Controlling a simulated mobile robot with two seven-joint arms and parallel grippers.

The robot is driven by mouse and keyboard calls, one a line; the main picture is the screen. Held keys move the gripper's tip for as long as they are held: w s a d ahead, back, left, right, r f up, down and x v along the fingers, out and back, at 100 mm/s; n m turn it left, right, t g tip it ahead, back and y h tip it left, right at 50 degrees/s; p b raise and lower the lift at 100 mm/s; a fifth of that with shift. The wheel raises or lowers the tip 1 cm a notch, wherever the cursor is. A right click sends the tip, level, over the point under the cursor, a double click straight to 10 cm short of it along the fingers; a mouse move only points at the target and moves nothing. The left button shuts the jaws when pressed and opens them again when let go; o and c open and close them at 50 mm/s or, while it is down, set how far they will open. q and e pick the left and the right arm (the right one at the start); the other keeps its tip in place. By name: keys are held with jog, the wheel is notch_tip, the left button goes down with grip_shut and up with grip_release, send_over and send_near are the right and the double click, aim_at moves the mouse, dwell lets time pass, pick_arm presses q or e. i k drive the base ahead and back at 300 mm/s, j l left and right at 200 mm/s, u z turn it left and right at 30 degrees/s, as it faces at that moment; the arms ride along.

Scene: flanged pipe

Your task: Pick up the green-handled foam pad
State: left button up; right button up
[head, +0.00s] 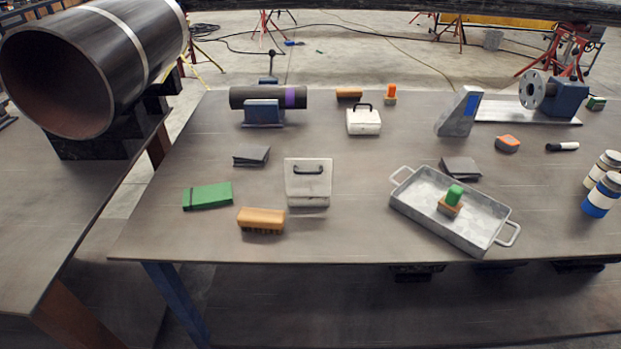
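The green-handled foam pad (452,198) stands in a grey metal tray (418,204) at the right front of the table. Its green handle points up and its tan base rests on the tray floor. The tray is set at an angle and has a loop handle at each end. Neither of my grippers shows in the head view.
Left of the tray are a white box with a handle (308,185), a wooden brush (261,220) and a green box (208,196). A dark grey block (461,168) lies just behind the tray. Bottles (601,195) stand at the right edge. The table front between brush and tray is clear.

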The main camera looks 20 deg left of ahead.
aim_at(449, 204)
jog(key=k+j, duration=0.95)
